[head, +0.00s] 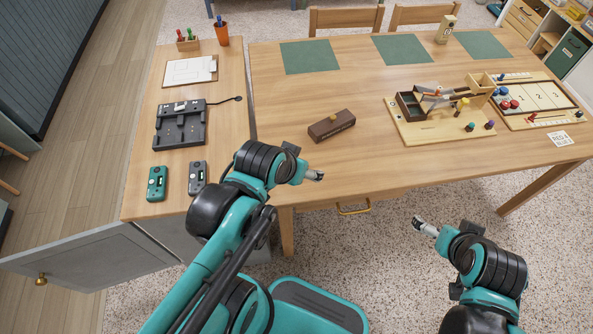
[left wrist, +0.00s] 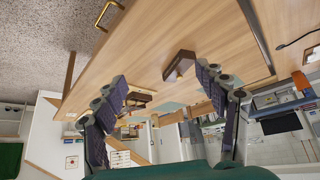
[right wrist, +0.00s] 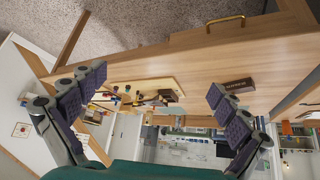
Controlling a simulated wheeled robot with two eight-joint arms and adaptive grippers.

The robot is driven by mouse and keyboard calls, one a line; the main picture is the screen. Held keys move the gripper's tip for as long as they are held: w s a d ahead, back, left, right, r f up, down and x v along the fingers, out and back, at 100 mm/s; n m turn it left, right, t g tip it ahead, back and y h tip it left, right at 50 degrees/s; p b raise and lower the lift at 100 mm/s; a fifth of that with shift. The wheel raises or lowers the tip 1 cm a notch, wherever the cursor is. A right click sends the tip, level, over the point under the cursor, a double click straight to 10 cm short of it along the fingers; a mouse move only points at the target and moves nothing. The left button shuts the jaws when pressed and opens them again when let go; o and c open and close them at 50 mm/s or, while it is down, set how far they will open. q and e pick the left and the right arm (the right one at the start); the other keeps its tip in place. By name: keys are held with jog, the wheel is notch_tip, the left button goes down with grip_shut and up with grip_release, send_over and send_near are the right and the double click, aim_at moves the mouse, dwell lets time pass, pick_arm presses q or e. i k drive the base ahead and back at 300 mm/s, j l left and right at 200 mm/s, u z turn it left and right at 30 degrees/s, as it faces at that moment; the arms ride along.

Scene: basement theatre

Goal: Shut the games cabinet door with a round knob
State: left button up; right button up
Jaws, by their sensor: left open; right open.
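The games cabinet door (head: 88,257) is a grey panel standing open at the lower left of the head view. Its round brass knob (head: 41,279) is near the door's far left end. The grey cabinet body (head: 172,241) shows under the left wooden top. My left gripper (head: 318,175) is over the table's near edge, right of the door and well apart from it. It is open and empty in the left wrist view (left wrist: 165,95). My right gripper (head: 420,224) is in front of the table, open and empty. Neither wrist view shows the door.
The cabinet top (head: 143,190) holds two handsets, a charging dock (head: 180,124), a clipboard and pen cups. The table (head: 300,100) bears a brown box (head: 331,126), green mats and wooden games. A drawer with a brass handle (head: 353,208) is under its near edge.

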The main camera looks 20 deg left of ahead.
aim_at(109, 254)
jog(key=k+u, duration=0.1)
jog(key=u, duration=3.05)
jog(key=i+j, duration=0.2)
jog(key=j, duration=0.15)
jog(key=i+j+z, duration=0.15)
jog(key=j, duration=0.25)
jog(key=i+j, duration=0.2)
jog(key=j, duration=0.15)
jog(key=z, duration=0.05)
